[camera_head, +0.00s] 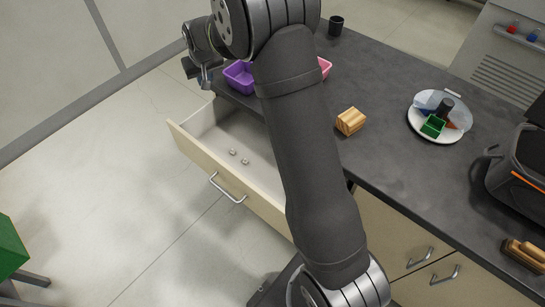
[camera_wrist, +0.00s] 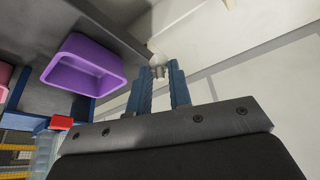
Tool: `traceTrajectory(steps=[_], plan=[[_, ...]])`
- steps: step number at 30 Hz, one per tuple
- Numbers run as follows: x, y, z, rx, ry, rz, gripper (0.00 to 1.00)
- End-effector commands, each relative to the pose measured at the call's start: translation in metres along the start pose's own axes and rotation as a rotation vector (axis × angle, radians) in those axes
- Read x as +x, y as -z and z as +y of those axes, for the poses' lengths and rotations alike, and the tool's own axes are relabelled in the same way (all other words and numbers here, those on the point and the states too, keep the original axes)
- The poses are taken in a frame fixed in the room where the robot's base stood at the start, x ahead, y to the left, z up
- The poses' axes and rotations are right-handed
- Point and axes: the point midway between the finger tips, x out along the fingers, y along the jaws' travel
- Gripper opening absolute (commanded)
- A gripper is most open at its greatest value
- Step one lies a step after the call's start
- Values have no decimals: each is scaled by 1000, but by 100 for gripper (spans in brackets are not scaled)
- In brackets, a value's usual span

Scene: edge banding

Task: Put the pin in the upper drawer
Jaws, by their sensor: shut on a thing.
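The upper drawer (camera_head: 206,117) is pulled out under the dark worktop, with a pale inside and a wooden front with a metal handle. The pin is too small to make out in the head view.
A purple bin (camera_head: 239,76) and a pink bin (camera_head: 325,67) stand on the worktop (camera_head: 385,140) near the gripper; the purple bin is also in the wrist view (camera_wrist: 85,64). A wooden block (camera_head: 350,121), a loaded white plate (camera_head: 414,124) and a black cup (camera_head: 336,25) stand farther right.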

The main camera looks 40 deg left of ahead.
Motion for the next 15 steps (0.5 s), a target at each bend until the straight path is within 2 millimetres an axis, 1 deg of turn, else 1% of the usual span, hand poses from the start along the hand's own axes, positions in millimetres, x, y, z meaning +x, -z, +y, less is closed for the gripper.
traceTrajectory(steps=[1, 2, 3, 5, 9, 12, 15], plan=[[18, -9, 0, 0, 0, -9, 0], [27, -13, 0, 0, 0, -9, 0], [41, -19, 0, 0, -1, -10, 0], [63, -28, 1, 0, -1, -11, 0], [116, -50, 1, 0, -1, -9, 0], [148, -64, 1, 0, -1, -7, 0], [171, -73, 1, 0, -1, -6, 0]])
